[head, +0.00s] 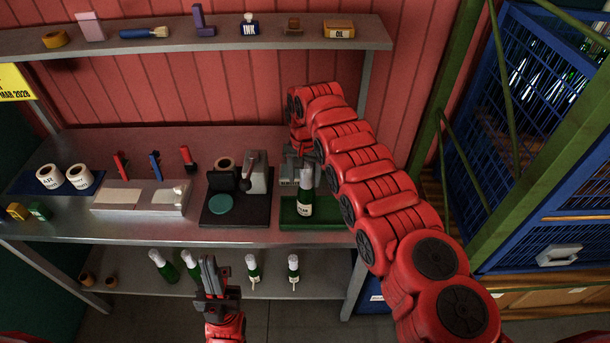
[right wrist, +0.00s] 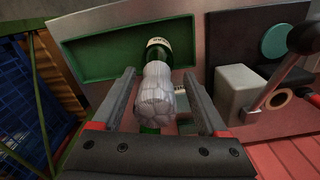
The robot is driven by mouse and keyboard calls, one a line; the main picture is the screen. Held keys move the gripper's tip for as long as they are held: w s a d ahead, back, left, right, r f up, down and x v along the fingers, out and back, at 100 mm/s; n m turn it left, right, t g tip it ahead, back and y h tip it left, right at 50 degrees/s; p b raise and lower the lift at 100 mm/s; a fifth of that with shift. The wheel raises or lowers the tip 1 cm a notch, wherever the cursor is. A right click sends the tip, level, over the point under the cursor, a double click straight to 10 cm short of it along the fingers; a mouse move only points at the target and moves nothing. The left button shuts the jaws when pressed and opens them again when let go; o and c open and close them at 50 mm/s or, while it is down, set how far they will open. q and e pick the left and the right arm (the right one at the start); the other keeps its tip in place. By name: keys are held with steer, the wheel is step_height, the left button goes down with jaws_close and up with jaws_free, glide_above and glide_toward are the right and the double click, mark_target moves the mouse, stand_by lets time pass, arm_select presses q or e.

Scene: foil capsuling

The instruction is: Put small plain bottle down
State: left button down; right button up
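A small dark green bottle (head: 305,200) with a pale label and a silvery-white top stands upright on the green tray (head: 290,224) at the right of the workbench. In the right wrist view its crinkled pale top (right wrist: 156,95) lies between the fingers of my right gripper (right wrist: 158,75), with a gap on each side. My right gripper looks open around the bottle's top; in the head view it is largely hidden by my arm. My left gripper (head: 210,268) is in front of the bench, with its fingers close together and nothing visible between them.
A dark press station (head: 235,210) with a lever stands left of the tray. Several green bottles stand on the lower shelf, including one (head: 293,270) at the right. Label rolls (head: 79,176) lie far left. A blue mesh cage (head: 560,120) stands right.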

steer(key=shift+w+d, duration=0.1)
steer(key=shift+d, duration=0.05)
steer(key=shift+w+r+b, duration=0.15)
steer(key=shift+r+b, duration=0.25)
steer(key=shift+b, duration=0.05)
steer(key=r+b, duration=0.1)
steer(key=r, duration=0.1)
steer(key=r+b, duration=0.1)
steer(key=r, duration=0.2)
steer(key=shift+a+b, duration=0.2)
steer(key=shift+b, duration=0.1)
step_height(320, 180, up, 3)
steer(key=shift+p, duration=0.45)
steer(key=shift+r, duration=0.4)
steer(key=shift+s+d+r+p, duration=0.1)
steer(key=shift+r+p, duration=0.5)
steer(key=shift+p, duration=0.05)
steer(key=shift+s+d+r+p, duration=0.1)
steer(key=shift+r+p, duration=0.5)
steer(key=shift+a+f, duration=0.1)
